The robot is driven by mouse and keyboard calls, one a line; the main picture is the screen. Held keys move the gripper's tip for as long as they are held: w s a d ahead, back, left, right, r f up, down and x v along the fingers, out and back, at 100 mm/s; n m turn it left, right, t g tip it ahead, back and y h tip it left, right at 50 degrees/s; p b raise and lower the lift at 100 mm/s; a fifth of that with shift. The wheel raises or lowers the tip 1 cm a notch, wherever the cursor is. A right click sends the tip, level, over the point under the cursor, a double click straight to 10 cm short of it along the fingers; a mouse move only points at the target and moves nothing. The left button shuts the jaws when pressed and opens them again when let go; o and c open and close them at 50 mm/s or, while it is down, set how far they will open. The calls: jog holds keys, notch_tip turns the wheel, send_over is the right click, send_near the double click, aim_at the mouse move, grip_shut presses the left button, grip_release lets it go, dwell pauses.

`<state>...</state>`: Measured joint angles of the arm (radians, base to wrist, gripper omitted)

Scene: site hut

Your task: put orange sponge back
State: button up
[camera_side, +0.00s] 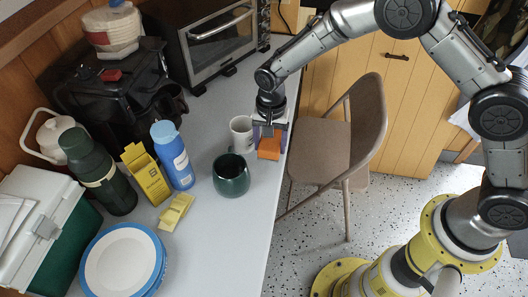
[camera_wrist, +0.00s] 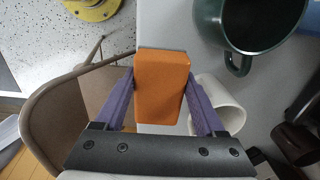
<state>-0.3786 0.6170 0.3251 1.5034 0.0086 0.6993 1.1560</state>
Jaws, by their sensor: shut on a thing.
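The orange sponge (camera_wrist: 161,88) is a block held between the two purple fingers of my gripper (camera_wrist: 163,82) in the wrist view. In the side view the sponge (camera_side: 269,147) shows under my gripper (camera_side: 269,129), at the right edge of the counter. My gripper is shut on it. I cannot tell whether the sponge touches the counter.
A white mug (camera_side: 242,134) stands close to the left of my gripper. A dark green mug (camera_side: 231,175) is in front of it. A blue bottle (camera_side: 173,157) and yellow box (camera_side: 147,176) stand further left. A chair (camera_side: 335,145) is beside the counter (camera_side: 238,225).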

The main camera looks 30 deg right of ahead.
jog(key=shift+w+a+f, duration=0.2)
jog(key=shift+w+f, duration=0.25)
jog(key=shift+f, duration=0.15)
jog(key=shift+w+a+f, duration=0.15)
jog(key=shift+w+f, duration=0.25)
jog(key=shift+f, duration=0.15)
jog(key=shift+w+f, duration=0.1)
jog(key=shift+f, duration=1.45)
jog(key=shift+f, duration=0.1)
jog(key=o, duration=1.3)
